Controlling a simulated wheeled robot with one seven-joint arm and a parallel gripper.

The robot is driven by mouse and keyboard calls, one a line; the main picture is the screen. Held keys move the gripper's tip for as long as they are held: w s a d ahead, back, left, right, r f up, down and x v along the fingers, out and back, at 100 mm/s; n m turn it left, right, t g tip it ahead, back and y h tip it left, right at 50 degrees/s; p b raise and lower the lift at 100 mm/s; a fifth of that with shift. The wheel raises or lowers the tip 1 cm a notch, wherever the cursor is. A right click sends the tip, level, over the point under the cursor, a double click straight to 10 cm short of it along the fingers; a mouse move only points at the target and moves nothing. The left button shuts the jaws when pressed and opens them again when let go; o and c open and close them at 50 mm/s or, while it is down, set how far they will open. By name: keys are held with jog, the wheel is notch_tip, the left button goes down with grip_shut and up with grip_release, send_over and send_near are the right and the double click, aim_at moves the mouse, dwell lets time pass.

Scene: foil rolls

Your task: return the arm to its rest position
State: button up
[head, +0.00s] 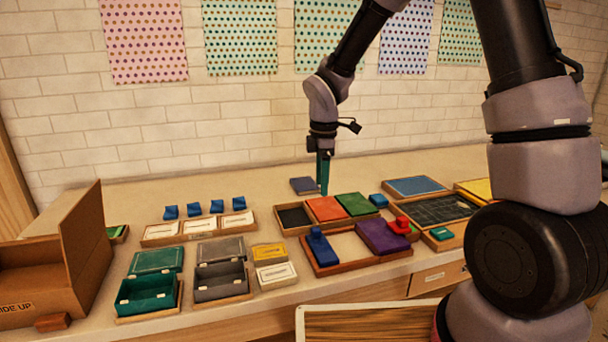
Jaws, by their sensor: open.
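My arm reaches in from the right and over the counter. My gripper (323,174) points down at the back of the counter, its teal fingers just right of a small blue-grey block (304,185). I see the fingers nearly edge-on and nothing shows between them. I cannot tell whether the fingertips touch the counter or the block.
A tray (342,266) with coloured pads and a blue stamp stands in front of my gripper. Open green (148,293) and grey (221,281) boxes stand left of it. A cardboard box (75,245) is at far left. The back counter strip (240,187) is mostly clear.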

jog(key=s+d+r+m+t, duration=0.2)
jog(key=s+d+r+m, duration=0.1)
jog(key=d+r+m, duration=0.4)
jog(key=s+d+r+m+t, duration=0.1)
jog(key=s+d+r+m, duration=0.25)
jog(key=r, duration=0.55)
jog(key=s+d+r+m+t+y, duration=0.1)
jog(key=s+d+r+m+t, duration=0.1)
jog(key=s+d+r+m, duration=0.1)
jog(key=s+d+r+m+t+y, duration=0.1)
jog(key=s+d+r+m, duration=0.3)
jog(key=s+m, duration=0.4)
jog(key=shift+r+m+t, duration=0.4)
jog(key=shift+m, duration=0.55)
